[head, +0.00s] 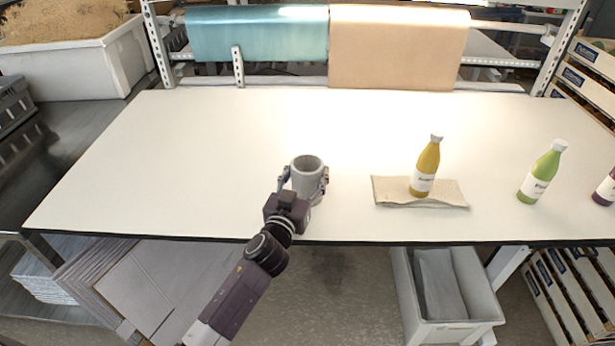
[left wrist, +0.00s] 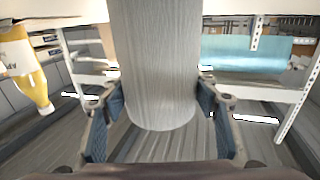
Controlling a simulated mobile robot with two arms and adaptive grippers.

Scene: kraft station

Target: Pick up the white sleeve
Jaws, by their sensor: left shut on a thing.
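The white sleeve (head: 308,186) is a pale, ribbed, hollow cylinder, upright with its open top showing, near the front middle of the white table. My left gripper (head: 304,184) is shut around it, one finger on each side. In the left wrist view the sleeve (left wrist: 160,70) fills the middle between the two fingers of the left gripper (left wrist: 160,105). I cannot tell whether its base touches the table. My right gripper is not in view.
A yellow bottle (head: 428,168) stands on a folded brown cloth or paper (head: 389,190) to the right. A green bottle (head: 541,174) and a dark bottle (head: 607,189) stand further right. Teal (head: 257,33) and brown (head: 398,45) rolls hang behind. The table's left (head: 170,150) is clear.

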